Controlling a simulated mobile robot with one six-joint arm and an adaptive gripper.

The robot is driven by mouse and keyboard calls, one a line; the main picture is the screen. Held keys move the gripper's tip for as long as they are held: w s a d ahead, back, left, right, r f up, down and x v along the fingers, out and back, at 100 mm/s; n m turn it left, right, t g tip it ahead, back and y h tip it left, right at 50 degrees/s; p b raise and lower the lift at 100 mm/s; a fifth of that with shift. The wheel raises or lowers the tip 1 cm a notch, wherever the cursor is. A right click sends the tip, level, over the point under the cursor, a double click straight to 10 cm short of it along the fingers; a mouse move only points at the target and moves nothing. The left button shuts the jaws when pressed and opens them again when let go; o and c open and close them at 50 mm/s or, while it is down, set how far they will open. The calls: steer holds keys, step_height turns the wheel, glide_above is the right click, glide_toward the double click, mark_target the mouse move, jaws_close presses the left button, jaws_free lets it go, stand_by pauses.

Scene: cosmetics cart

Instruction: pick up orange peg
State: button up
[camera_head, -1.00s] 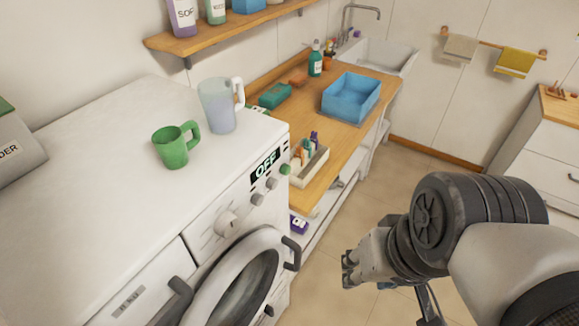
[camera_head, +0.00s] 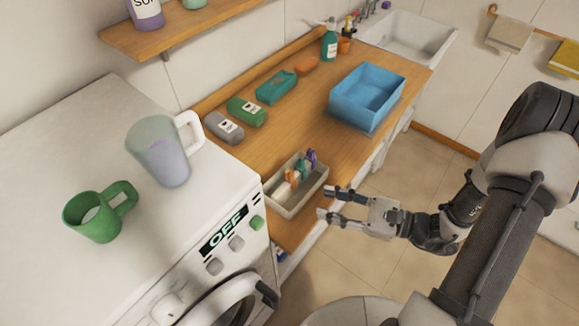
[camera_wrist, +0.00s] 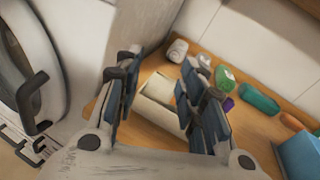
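The orange peg (camera_head: 292,178) stands among several coloured pegs in a small pale tray (camera_head: 284,208) near the front edge of the wooden counter. Its lower part is hidden by the tray wall. My gripper (camera_head: 330,204) is open and empty, just to the right of the tray and apart from it. In the wrist view the open fingers (camera_wrist: 164,96) frame the tray (camera_wrist: 153,108), and the right finger hides most of the pegs.
A washing machine (camera_head: 160,235) with a green mug (camera_head: 95,222) and a jug (camera_head: 165,165) stands left of the tray. Packets lie behind it, including a grey one (camera_head: 224,128). A blue bin (camera_head: 360,110) is farther right. Bare counter lies between.

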steer(key=w+d+f+m+t+h, duration=0.2)
steer(key=d+f+m+t, duration=0.1)
steer(key=f+m+t, duration=0.25)
glide_toward(293, 176)
steer(key=x, duration=0.5)
steer(key=shift+a+f+b, duration=0.1)
steer(key=shift+a+b, duration=0.15)
steer(key=shift+b, duration=0.15)
steer(key=shift+b+x, duration=0.35)
steer(key=shift+x, duration=2.55)
steer(key=shift+r, duration=0.2)
steer(key=shift+c, duration=0.2)
steer(key=c, duration=0.8)
